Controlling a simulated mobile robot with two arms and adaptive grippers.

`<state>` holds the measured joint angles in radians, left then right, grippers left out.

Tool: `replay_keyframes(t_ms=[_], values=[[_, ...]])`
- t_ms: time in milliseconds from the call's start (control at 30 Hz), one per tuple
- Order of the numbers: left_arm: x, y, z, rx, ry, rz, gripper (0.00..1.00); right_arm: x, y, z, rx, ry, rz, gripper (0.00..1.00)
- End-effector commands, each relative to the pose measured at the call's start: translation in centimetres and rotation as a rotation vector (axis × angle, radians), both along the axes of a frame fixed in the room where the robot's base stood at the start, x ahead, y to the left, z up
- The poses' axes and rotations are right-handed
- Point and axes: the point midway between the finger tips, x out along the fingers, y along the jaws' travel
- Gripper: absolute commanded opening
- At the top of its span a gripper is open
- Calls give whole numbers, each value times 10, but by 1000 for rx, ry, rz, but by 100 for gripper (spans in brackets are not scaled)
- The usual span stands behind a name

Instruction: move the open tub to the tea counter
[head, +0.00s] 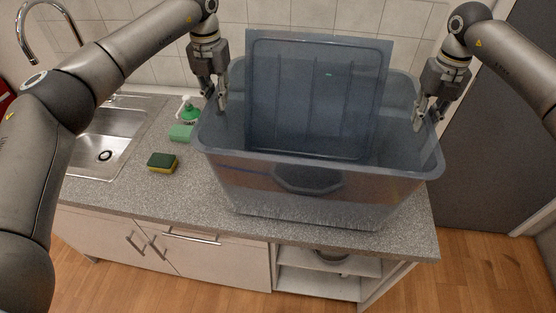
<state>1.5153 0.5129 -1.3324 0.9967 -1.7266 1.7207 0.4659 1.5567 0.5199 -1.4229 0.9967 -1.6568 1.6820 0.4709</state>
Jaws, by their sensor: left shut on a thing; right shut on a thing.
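The open tub (320,190) is a large translucent blue-grey bin. It is over the right part of the speckled grey tea counter (180,200), and its base appears to rest on the top or be very close to it. A flat blue-grey panel, like a lid (315,95), stands upright inside the tub. My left gripper (220,103) is shut on the tub's left rim. My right gripper (422,120) is shut on the tub's right rim. The fingertips are partly hidden at the rim.
A steel sink (108,150) with a curved tap (50,12) is at the left. A green-yellow sponge (162,162), a green cloth or sponge (181,132) and a green soap bottle (190,112) sit between sink and tub. A dark door (490,150) is at the right.

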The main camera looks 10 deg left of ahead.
Motion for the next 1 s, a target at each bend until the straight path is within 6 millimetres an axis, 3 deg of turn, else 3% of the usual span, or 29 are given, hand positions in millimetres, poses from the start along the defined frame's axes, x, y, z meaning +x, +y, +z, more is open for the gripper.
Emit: replay_keyframes(t_ms=[267,300,467,800,1000], values=[[1,4,-13,8,-3,5,0,1,-3,-13,-8,-2,-4,0],[0,4,-15,9,0,5,19,0,-4,-15,-10,1,-4,19],[0,3,-13,7,1,4,39,0,-3,-13,-7,0,-3,39],[0,1,-11,2,-1,1,39,0,-1,-13,-3,0,-1,39],[1,1,16,1,-4,2,39,0,0,-13,-2,0,0,39]])
